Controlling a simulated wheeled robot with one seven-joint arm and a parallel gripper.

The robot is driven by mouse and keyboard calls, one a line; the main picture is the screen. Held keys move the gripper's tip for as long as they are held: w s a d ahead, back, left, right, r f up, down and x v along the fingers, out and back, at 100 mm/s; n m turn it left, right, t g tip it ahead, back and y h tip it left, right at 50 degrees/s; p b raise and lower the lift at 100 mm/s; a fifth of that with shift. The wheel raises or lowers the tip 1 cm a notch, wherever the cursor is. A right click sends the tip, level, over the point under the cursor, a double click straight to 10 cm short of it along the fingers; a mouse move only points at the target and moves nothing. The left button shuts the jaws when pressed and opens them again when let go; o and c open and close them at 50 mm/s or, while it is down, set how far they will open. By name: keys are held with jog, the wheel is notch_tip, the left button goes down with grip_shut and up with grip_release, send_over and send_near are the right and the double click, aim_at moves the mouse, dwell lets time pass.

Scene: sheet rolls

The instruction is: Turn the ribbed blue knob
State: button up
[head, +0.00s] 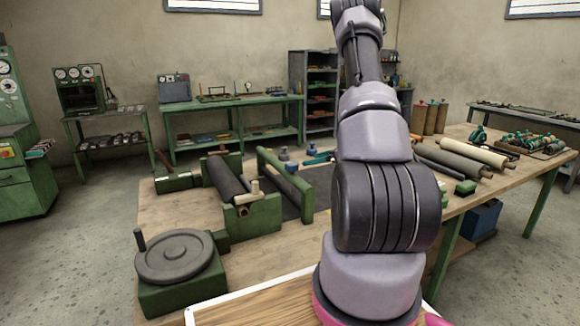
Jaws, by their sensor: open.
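A small blue-grey knob-like piece (284,154) shows on the workbench, behind the green frame and left of my arm. It is too small to tell whether it is ribbed. A second bluish piece (291,166) sits just in front of it, partly hidden by the frame.
The wooden workbench (285,248) carries a green roller stand (252,216), a green frame (284,184) and a grey handwheel with a crank (174,257). Teal tools (318,156) lie near my arm. Rolls (460,151) lie at right. Bare wood shows at front centre.

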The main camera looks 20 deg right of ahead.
aim_at(293, 163)
jog(key=x, duration=1)
jog(key=shift+w+a+f, duration=0.1)
jog(key=shift+w+a, duration=0.1)
jog(key=shift+w, duration=0.05)
jog(key=c, duration=1.4)
